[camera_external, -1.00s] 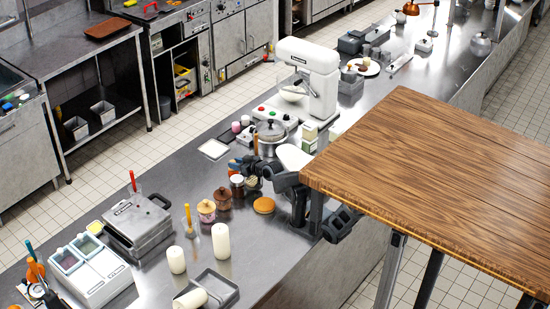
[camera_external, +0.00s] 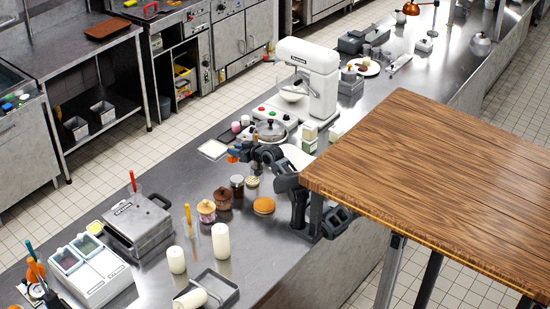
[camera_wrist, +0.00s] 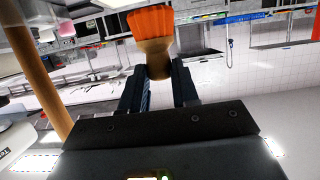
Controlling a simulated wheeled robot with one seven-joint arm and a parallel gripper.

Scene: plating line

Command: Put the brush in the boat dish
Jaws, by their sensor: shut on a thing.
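The brush has orange bristles and a brown wooden ferrule or handle. In the wrist view the brush (camera_wrist: 152,30) stands between the two dark fingers of my gripper (camera_wrist: 158,85), which is shut on its brown part. In the external view my gripper (camera_external: 241,154) is above the steel counter, just left of the lidded pot, with a small bit of orange at its tip. A white, rounded shape (camera_external: 297,154) beside my arm is partly hidden; I cannot tell whether it is the boat dish.
A lidded pot (camera_external: 270,131) and a white stand mixer (camera_external: 309,80) stand close behind my gripper. Jars, a bun (camera_external: 264,205) and candles (camera_external: 221,241) stand nearer the front. A wooden table (camera_external: 430,170) is at right. A wooden rod (camera_wrist: 38,65) shows at left in the wrist view.

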